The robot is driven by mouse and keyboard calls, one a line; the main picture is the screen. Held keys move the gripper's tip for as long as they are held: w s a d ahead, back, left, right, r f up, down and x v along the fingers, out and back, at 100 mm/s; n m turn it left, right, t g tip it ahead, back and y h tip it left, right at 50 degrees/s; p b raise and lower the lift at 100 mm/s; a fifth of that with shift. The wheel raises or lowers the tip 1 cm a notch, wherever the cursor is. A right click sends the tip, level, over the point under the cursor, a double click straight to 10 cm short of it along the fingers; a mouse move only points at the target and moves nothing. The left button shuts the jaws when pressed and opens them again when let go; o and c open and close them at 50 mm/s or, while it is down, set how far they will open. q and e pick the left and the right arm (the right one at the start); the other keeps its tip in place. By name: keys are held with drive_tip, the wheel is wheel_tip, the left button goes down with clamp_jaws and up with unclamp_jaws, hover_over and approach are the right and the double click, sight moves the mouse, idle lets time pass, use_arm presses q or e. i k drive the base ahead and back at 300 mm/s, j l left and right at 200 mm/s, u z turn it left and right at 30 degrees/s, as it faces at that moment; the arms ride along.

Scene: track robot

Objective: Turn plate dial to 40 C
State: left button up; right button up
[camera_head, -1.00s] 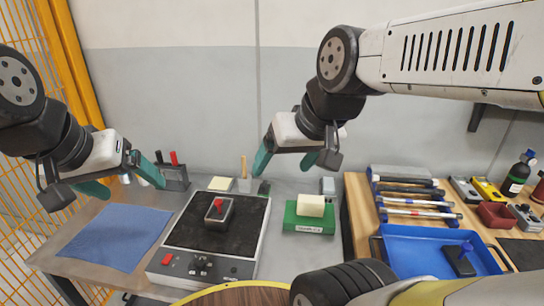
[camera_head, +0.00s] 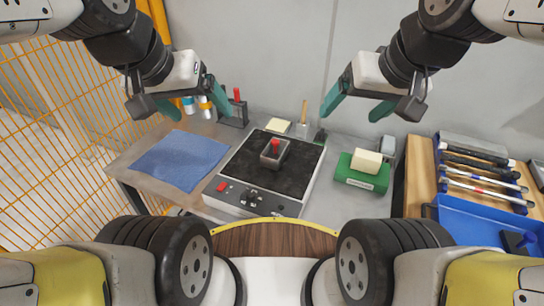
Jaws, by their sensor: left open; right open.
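The hot plate (camera_head: 305,165) stands on the grey bench, with a dark flat top and a light front panel. A black dial (camera_head: 252,197) sits in the middle of that panel; its marks are too small to read. A red switch (camera_head: 222,186) is at the panel's left. A small dark block with a red handle (camera_head: 274,153) rests on the plate top. My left gripper (camera_head: 198,108) is open and empty, above and behind the blue cloth. My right gripper (camera_head: 350,111) is open and empty, above the green box. Both are well apart from the dial.
A blue cloth (camera_head: 180,159) lies left of the plate. A green box (camera_head: 361,179) with a cream block (camera_head: 367,162) stands to the right. A tool rack (camera_head: 234,112) is behind.

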sight(250, 195)
drive_tip(key=k+j+z, duration=0.1)
drive_tip(key=j+z, duration=0.25)
drive_tip(key=k+j+z, duration=0.15)
drive_tip(key=z, duration=0.2)
